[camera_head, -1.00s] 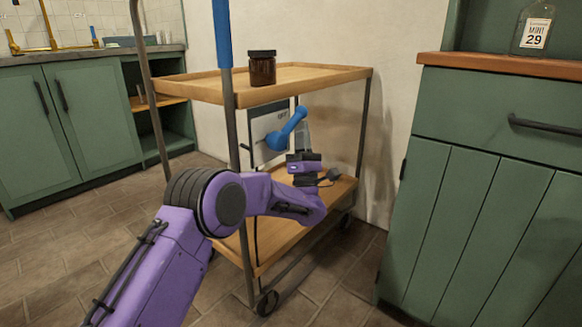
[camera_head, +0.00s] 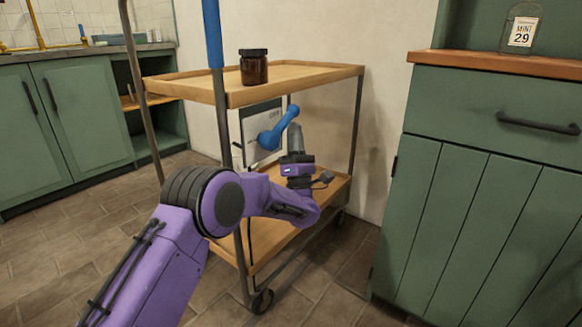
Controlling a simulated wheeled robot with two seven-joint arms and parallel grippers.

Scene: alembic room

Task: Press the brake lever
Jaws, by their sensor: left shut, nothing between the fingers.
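A blue lever (camera_head: 281,130) with a round hub stands out from a pale plate (camera_head: 252,149) beneath the cart's top shelf. It slants up to the right; the plate's lettering is too small to read surely. I take this to be the brake lever, though no label confirms it. My left arm reaches in from the lower left. My left gripper (camera_head: 295,138) points upward just right of the lever, shut and empty. I cannot tell whether it touches the lever. My right gripper is not in view.
The wooden cart's top shelf (camera_head: 310,74) carries a brown jar (camera_head: 254,67); its lower shelf (camera_head: 268,240) lies below my left gripper. A blue-gripped post (camera_head: 212,35) rises at the cart's front. Green cabinets stand left and right (camera_head: 480,195). Some tiled floor (camera_head: 75,245) is clear.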

